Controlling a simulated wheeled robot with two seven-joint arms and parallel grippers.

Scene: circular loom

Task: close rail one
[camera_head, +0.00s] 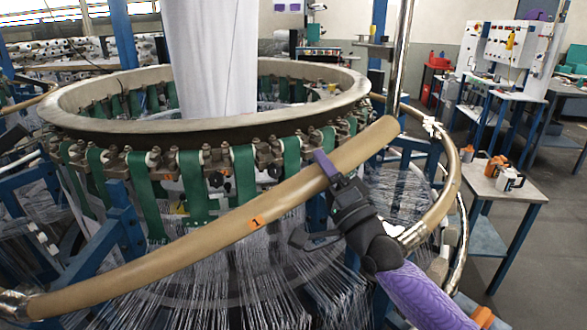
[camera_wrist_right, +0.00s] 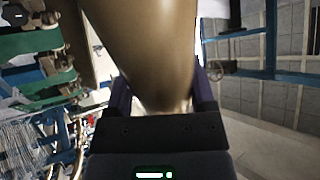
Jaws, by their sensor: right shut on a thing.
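Rail one, a tan curved tube with an orange mark (camera_head: 257,222), runs across the front of the circular loom (camera_head: 200,120) in the head view. Its right end is near the upright metal post, where a gap shows between it and the curved rail on the right (camera_head: 447,190). My right gripper (camera_head: 328,172) is shut on the rail near that end. In the right wrist view the tan rail (camera_wrist_right: 145,50) passes between the two purple-tipped fingers. My left gripper is not in view.
A metal post (camera_head: 402,55) stands behind the rail's right end. White threads (camera_head: 250,275) spread below the loom ring. A small table with orange-and-white containers (camera_head: 505,185) stands at the right. Grey floor is clear around it.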

